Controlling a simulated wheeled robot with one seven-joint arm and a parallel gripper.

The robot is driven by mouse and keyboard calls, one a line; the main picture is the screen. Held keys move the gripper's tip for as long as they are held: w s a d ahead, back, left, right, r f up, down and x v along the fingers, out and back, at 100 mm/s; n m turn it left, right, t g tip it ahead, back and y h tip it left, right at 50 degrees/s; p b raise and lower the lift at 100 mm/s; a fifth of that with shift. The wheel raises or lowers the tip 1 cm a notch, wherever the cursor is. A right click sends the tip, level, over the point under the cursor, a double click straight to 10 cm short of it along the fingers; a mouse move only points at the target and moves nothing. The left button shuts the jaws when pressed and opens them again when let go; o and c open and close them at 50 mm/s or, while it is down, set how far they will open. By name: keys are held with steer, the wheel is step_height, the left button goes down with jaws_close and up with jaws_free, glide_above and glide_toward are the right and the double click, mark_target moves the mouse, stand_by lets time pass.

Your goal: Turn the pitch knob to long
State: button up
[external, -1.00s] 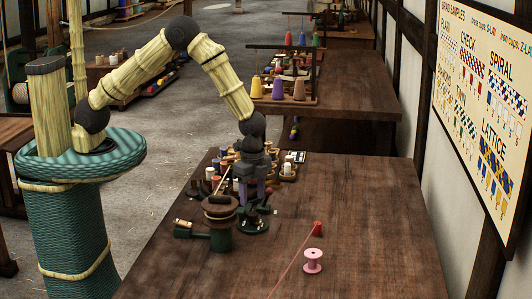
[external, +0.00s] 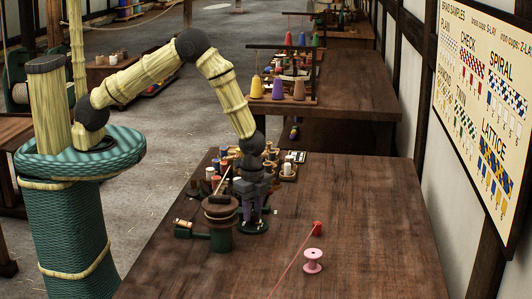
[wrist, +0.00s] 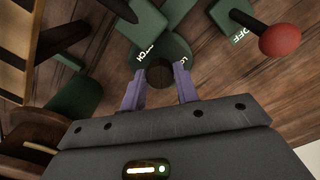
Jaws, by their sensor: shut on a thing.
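The pitch knob (wrist: 160,76) is a dark round piece on a green base in the wrist view. White letters, partly cut off, show on the green on both sides of it: "TCH" on the left and an "L" on the right. My gripper (wrist: 160,84) has its two purple fingers on either side of the knob, shut on it. In the external view my gripper (external: 256,208) reaches down onto the green machine (external: 253,228), and its fingers hide the knob there. I cannot tell which setting the knob points to.
A red-balled lever (wrist: 280,39) beside an "OFF" label stands right of the knob. A brown drum (external: 220,207) stands close left of my gripper.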

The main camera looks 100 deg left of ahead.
mark_target(253, 213)
steer(key=shift+n, duration=0.5)
steer(key=n+b, duration=0.1)
steer(key=n, duration=0.6)
steer(key=shift+n, duration=0.3)
stand_by(0.4)
steer(key=o, duration=1)
steer(key=shift+c, duration=0.2)
step_height(253, 213, up, 18)
steer(key=b, duration=0.2)
steer(key=shift+f, duration=0.25)
